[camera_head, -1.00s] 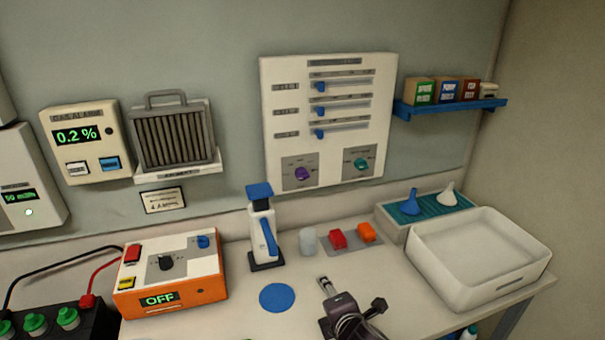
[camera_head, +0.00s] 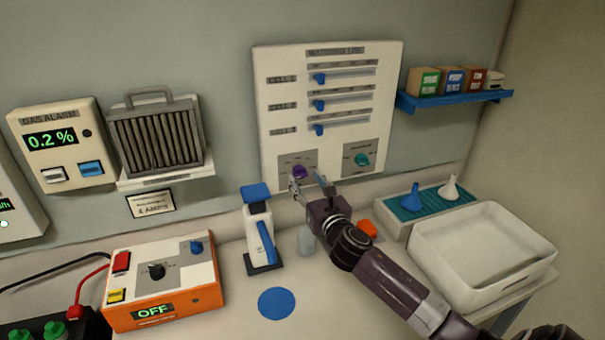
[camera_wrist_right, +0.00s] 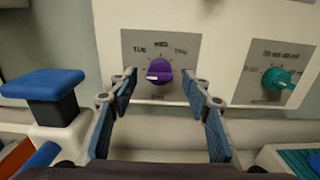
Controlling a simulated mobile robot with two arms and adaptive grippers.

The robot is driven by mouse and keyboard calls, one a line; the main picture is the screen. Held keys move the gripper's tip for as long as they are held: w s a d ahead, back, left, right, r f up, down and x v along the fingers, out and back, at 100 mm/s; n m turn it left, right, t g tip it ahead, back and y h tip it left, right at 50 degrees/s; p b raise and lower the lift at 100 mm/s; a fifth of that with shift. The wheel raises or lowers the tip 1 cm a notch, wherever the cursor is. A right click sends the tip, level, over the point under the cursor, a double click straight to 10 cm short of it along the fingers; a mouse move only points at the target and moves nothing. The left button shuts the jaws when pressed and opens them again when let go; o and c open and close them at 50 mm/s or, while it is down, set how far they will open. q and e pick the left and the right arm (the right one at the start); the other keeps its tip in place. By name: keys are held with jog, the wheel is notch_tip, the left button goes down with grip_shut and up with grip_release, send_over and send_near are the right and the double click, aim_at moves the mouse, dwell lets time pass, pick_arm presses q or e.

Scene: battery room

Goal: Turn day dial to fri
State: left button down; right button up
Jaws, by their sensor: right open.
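A white wall panel (camera_head: 267,100) carries three blue sliders and two dials. The purple dial (camera_head: 299,172) is at its lower left on a grey plate, and it shows larger in the right wrist view (camera_wrist_right: 160,73). Its white pointer mark faces left there. Labels reading like "TUE" and "THU" stand above it; the others are too small to read. My right gripper (camera_head: 309,184) is open just below and in front of the purple dial. In the right wrist view the dial appears between its two blue-padded fingers (camera_wrist_right: 161,90), seemingly untouched. My left gripper is not in view.
A teal dial (camera_head: 362,160) sits to the right on the same panel. A blue-topped bottle-like device (camera_head: 258,230) stands left of my right gripper. A white tray (camera_head: 480,262) is at the right, and an orange box (camera_head: 205,296) reads "OFF".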

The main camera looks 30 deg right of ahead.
aim_at(302, 175)
jog(key=shift+x, duration=1.1)
jog(key=shift+w+d, duration=0.1)
jog(key=shift+w, duration=0.3)
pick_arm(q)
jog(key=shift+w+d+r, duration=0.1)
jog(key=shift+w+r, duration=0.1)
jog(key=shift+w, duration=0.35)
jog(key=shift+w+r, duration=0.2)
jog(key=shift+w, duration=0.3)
pick_arm(e)
jog(key=shift+c, duration=0.7)
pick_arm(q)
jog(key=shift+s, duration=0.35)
pick_arm(e)
jog(key=c, duration=1)
